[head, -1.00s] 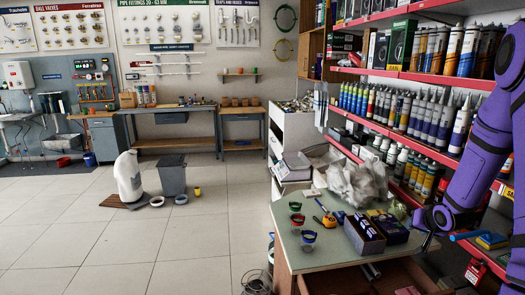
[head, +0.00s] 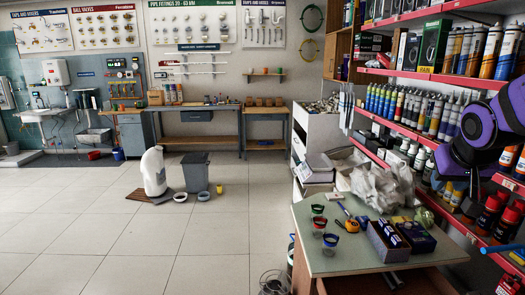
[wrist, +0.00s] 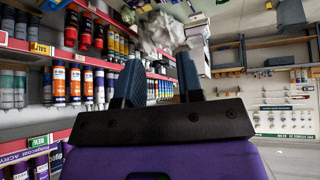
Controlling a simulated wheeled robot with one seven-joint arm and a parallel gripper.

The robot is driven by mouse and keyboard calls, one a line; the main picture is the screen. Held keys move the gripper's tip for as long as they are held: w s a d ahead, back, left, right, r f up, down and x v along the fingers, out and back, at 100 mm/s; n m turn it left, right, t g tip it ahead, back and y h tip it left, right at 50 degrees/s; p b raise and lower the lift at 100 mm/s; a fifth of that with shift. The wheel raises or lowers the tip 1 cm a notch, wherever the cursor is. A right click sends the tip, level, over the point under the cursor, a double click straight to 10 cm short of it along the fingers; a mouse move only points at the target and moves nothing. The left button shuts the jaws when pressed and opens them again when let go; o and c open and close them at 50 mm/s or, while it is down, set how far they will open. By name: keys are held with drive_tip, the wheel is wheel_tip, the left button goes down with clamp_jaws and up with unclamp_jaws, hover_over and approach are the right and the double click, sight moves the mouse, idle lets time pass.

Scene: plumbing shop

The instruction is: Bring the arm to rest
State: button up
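My gripper (wrist: 160,76) shows in the wrist view with its two dark fingers spread apart. Nothing is held between them; shelves and a crumpled pale plastic bag (wrist: 163,32) show beyond. In the head view my purple arm is at the right edge, in front of the red shelves. My gripper's fingers cannot be made out clearly there.
A red shelf unit (head: 472,87) full of bottles and cartridges stands close to my arm at the right. A workbench (head: 340,262) below holds cups, a tape measure (head: 348,226), a box of dark items (head: 388,240) and the plastic bag (head: 385,187). The tiled floor (head: 110,240) at left is clear.

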drive_tip(key=s+a+r+n+y, duration=0.1)
drive_tip(key=s+a+r, duration=0.1)
drive_tip(key=s+a, duration=0.3)
drive_tip(key=s+a+r+n+g+y, duration=0.1)
drive_tip(key=s+a, duration=0.3)
drive_tip(key=s, duration=0.8)
drive_tip(key=shift+a+r+n, duration=0.35)
drive_tip(key=shift+r+n, duration=0.15)
drive_tip(key=shift+r, duration=0.4)
